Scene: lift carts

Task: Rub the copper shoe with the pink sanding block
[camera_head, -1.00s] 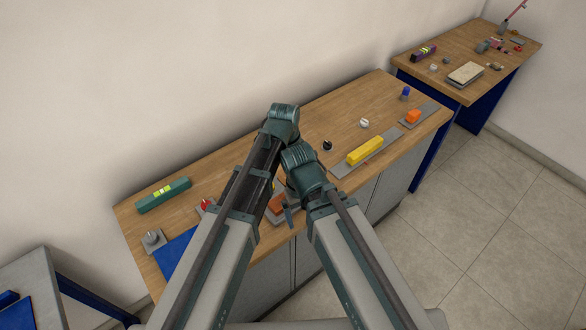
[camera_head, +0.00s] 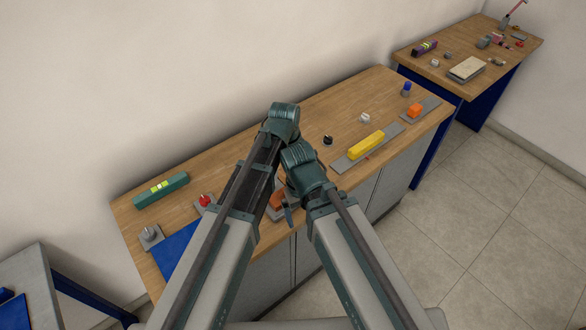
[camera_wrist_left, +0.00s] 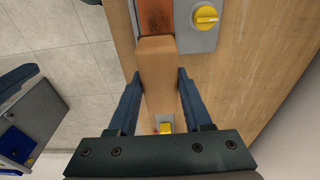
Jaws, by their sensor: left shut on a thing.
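In the left wrist view my left gripper (camera_wrist_left: 160,75) is shut on a block (camera_wrist_left: 158,62). The block looks tan rather than pink. Its far end is at or just over the near end of a copper-brown strip, the copper shoe (camera_wrist_left: 155,14), which lies on a grey plate. I cannot tell whether they touch. In the head view an orange-brown piece on a grey plate (camera_head: 277,199) shows partly between my arms and seems to be the shoe. My forearms hide the left gripper there. The right gripper cannot be made out.
A yellow knob (camera_wrist_left: 206,17) sits beside the shoe. On the bench (camera_head: 240,158) are a teal level (camera_head: 161,190), a red knob (camera_head: 206,199), a black knob (camera_head: 327,140) and a yellow bar (camera_head: 366,145). A second table (camera_head: 462,44) stands at the upper right. Open wood lies behind my arms.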

